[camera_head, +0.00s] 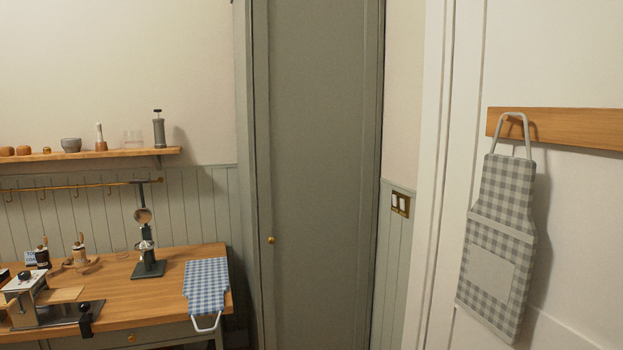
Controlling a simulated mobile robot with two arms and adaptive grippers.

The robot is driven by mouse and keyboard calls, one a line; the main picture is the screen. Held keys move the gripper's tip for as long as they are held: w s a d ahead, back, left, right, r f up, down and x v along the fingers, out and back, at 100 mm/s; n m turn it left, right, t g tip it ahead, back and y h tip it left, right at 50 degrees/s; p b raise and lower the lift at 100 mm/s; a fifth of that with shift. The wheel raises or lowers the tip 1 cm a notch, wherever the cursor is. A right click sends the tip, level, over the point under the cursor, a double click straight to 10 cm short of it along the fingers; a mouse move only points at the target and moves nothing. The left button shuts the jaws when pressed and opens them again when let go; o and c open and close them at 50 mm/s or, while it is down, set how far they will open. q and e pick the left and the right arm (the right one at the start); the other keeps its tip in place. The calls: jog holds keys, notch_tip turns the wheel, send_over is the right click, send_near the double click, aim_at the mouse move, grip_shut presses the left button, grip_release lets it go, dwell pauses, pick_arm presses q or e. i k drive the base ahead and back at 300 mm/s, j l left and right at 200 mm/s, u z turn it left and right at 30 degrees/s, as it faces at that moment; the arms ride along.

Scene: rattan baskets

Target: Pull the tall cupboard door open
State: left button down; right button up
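The tall cupboard door (315,160) is a grey-green panel in the middle of the head view, and it looks closed in its frame. A small round brass knob (271,239) sits low on its left side. The top and bottom of the door run out of the picture. Neither of my grippers shows in this view.
A wooden table (195,252) at the lower left holds a blue checked cloth (206,284), a dark stand (147,262) and other tools. A shelf (90,154) hangs above it. A grey checked apron (498,240) hangs at right. A switch plate (400,203) is beside the cupboard.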

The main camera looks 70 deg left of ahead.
aim_at(314, 65)
jog(key=u, duration=2.2)
